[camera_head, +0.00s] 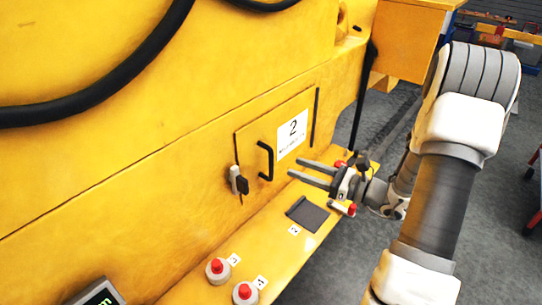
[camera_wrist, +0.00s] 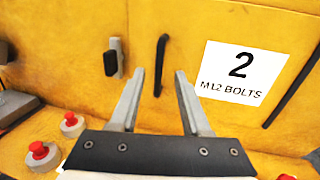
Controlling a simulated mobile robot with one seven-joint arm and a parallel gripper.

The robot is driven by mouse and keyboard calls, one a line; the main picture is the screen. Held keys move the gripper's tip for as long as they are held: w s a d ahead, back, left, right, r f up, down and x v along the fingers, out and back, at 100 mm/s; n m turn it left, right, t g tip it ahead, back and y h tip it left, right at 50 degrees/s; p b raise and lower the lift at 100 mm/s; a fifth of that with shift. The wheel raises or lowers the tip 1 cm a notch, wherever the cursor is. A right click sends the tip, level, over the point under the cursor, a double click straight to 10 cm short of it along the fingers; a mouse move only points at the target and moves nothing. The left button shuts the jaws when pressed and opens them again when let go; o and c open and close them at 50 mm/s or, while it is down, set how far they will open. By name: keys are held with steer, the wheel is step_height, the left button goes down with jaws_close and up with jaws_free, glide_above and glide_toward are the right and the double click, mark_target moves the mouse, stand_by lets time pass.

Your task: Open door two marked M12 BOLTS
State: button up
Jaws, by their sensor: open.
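Door two (camera_head: 281,127) is a yellow panel set flush in a yellow casting, and it looks shut. Its white label (camera_head: 292,134) shows a 2; in the wrist view the label (camera_wrist: 240,72) reads 2 M12 BOLTS. A black bar handle (camera_head: 266,160) stands upright on the door's left side. The handle also shows in the wrist view (camera_wrist: 161,65), ahead of my fingers and between their lines. My gripper (camera_head: 307,172) is open and empty, to the right of the handle in the head view, with its fingers pointing towards the door. It appears apart from the handle.
A grey and black latch (camera_head: 238,181) sits left of the door. On the yellow ledge below are red-topped bottles or buttons (camera_head: 218,270) and a dark flat pad (camera_head: 307,214). A small display (camera_head: 97,294) is at lower left. A black hose (camera_head: 110,82) crosses the upper casting.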

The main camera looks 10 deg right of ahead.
steer(key=p, duration=0.1)
glide_above(271, 176)
steer(key=shift+w, duration=0.35)
jaws_close()
steer(key=shift+d, duration=0.1)
stand_by(1.2)
